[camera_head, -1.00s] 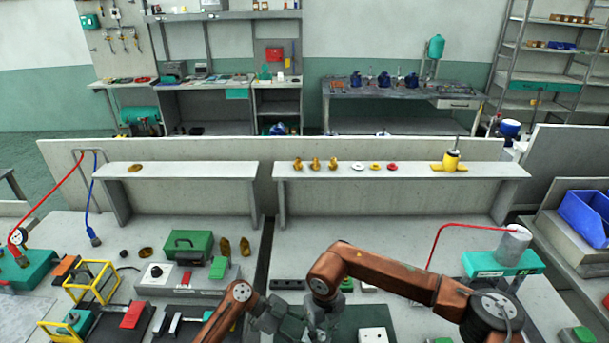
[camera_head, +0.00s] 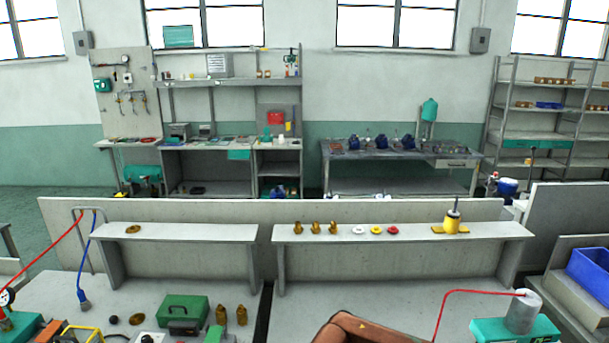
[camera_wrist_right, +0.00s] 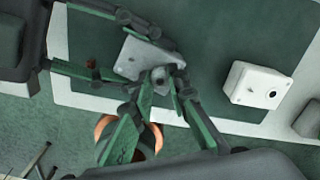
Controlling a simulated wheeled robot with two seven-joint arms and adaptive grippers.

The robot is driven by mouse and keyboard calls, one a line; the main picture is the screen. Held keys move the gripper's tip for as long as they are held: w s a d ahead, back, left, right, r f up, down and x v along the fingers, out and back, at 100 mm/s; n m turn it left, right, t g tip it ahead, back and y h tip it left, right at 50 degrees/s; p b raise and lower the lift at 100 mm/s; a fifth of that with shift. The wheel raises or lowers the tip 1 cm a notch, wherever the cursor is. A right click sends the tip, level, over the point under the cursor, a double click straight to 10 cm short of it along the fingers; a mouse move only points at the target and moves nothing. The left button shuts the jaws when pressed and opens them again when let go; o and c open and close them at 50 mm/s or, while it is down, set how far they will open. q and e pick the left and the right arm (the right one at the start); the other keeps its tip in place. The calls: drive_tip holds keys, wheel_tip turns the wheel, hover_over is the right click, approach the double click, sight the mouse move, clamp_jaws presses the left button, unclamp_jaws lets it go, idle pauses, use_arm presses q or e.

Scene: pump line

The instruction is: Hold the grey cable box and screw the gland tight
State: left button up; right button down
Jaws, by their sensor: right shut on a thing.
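The grey cable box (camera_wrist_right: 148,54) shows in the right wrist view, above the dark green surface. My left gripper (camera_wrist_right: 130,46) comes in from the left there, with one finger on each side of the box, and appears shut on it. My right gripper (camera_wrist_right: 163,86) reaches up from the bottom and is shut on a small grey round piece at the box's near side, apparently the gland (camera_wrist_right: 158,77). The fingers partly hide this piece, so I cannot tell how far it is screwed in. Neither gripper shows in the head view, only a brown link of my arm.
A white box with a round hole (camera_wrist_right: 258,84) stands right of my fingers. The shelf (camera_head: 400,236) beyond the bench carries brass fittings (camera_head: 315,228), coloured rings (camera_head: 376,230) and a yellow tool (camera_head: 452,223). A green case (camera_head: 182,310) stands on the bench at left.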

drive_tip(key=m, duration=0.9)
drive_tip(key=c, duration=2.3)
unclamp_jaws()
drive_tip(key=shift+m, duration=0.7)
drive_tip(key=shift+c, duration=0.2)
drive_tip(key=o, duration=0.4)
drive_tip(key=shift+r, duration=2)
use_arm(q)
drive_tip(key=o, duration=0.9)
drive_tip(key=shift+o, duration=0.2)
drive_tip(key=shift+a, duration=0.1)
